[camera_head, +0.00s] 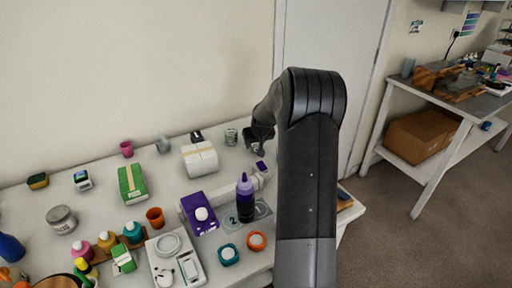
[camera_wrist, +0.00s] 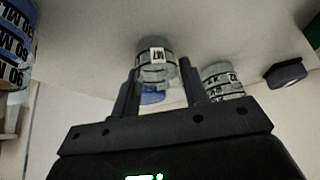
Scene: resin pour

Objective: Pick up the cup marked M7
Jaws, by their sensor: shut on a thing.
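The cup marked M7 (camera_wrist: 157,56) is clear with a white label band, and its M7 mark faces the wrist camera. It sits between the two fingers of my gripper (camera_wrist: 160,88), which is shut on it. In the head view my gripper (camera_head: 262,138) is over the back of the table, and I cannot make out the M7 cup there. A second clear cup with a printed band (camera_wrist: 222,80) stands just right of the fingers in the wrist view. A similar banded cup (camera_head: 231,137) stands left of my gripper in the head view.
A white box (camera_head: 200,159), a purple bottle (camera_head: 245,198) and a purple box (camera_head: 197,220) stand near my arm. A dark object (camera_wrist: 287,73) lies right of the second cup. Large banded containers (camera_wrist: 14,50) fill the wrist view's left edge. The front left of the table is crowded.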

